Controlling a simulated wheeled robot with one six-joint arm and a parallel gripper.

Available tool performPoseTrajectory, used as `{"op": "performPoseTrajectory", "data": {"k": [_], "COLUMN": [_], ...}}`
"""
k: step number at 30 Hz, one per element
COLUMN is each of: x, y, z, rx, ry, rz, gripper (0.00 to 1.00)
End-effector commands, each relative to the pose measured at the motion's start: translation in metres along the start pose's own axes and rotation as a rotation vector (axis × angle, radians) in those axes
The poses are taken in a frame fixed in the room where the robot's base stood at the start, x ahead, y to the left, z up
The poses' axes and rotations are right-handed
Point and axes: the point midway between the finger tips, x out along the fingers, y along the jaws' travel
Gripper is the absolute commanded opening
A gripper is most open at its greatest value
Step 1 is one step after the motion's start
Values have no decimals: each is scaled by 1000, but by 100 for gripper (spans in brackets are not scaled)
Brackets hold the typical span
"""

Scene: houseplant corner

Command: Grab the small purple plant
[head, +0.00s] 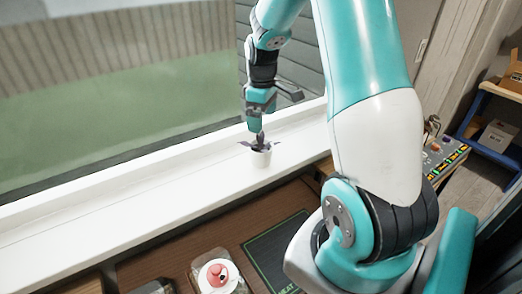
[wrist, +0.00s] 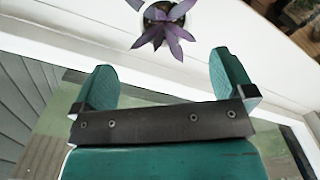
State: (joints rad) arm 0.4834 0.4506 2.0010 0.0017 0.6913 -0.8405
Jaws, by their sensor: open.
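The small purple plant (wrist: 161,24) has pointed purple leaves and grows in a small white pot. In the head view, the white pot (head: 261,158) stands on the white window sill (head: 150,190), with a few dark leaves showing at its rim. My gripper (head: 258,130) is above the pot in the head view and partly hides the plant. In the wrist view, my gripper (wrist: 163,80) has its two teal fingers wide apart with nothing between them. The plant shows beyond the fingertips, near the top edge, roughly centred between them. The pot is partly cut off there.
A window (head: 110,80) runs along the back of the sill. Below the sill, a brown wooden surface holds a dark green mat (head: 275,250) and a clear container with a white and red top (head: 218,274). A blue shelf with boxes (head: 490,135) stands at right. The sill left of the pot is clear.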

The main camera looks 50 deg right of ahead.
Motion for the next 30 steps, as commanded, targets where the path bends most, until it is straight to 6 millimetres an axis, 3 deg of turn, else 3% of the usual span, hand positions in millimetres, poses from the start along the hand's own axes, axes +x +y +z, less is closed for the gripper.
{"op": "performPoseTrajectory", "data": {"k": [9, 17, 25, 30], "x": [62, 81, 118, 127], "y": [-2, -3, -7, -6], "z": [0, -1, -2, -2], "rx": [-1, -2, -2, -1], "ry": [-2, -1, 0, 2], "rz": [-3, -3, -2, 1], "gripper": [100, 100, 100, 100]}}
